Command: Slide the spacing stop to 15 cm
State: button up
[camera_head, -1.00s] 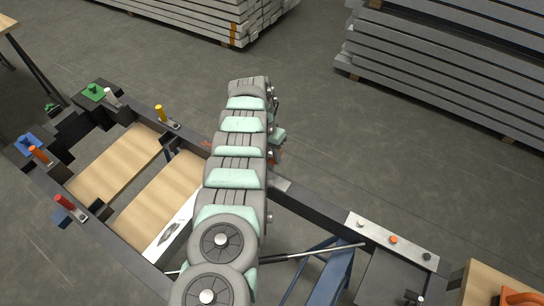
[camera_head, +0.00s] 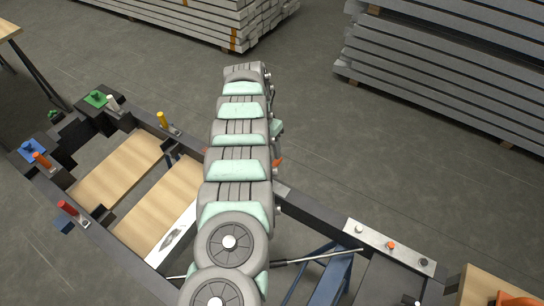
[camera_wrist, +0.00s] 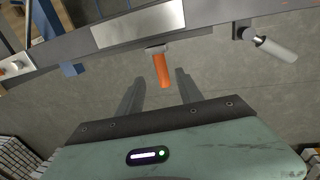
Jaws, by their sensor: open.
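An orange handle (camera_wrist: 162,69) sticks out from the dark rail (camera_wrist: 215,30), just under a blank silver plate (camera_wrist: 138,22). I take it for the handle of the spacing stop, but no label or scale reading is legible. My gripper (camera_wrist: 160,77) is open in the wrist view, with one finger on each side of the handle's free end. The fingers appear apart from it. In the head view my arm hides the gripper, and only a small orange piece (camera_head: 278,161) shows beside the arm.
A white handle (camera_wrist: 275,48) stands on the rail to the right. A plate with several buttons (camera_head: 391,245) lies on the frame's right part. Yellow (camera_head: 163,119) and red (camera_head: 68,208) handles stand on the left part, around wooden boards (camera_head: 120,170). Grey floor lies beyond the rail.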

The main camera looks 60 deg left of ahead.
jog(key=shift+s+a+r, duration=0.1)
jog(key=shift+a+r, duration=0.05)
jog(key=shift+r, duration=0.85)
jog(key=shift+s+a+r, duration=0.1)
jog(key=shift+a+r, duration=0.05)
jog(key=shift+r, duration=0.8)
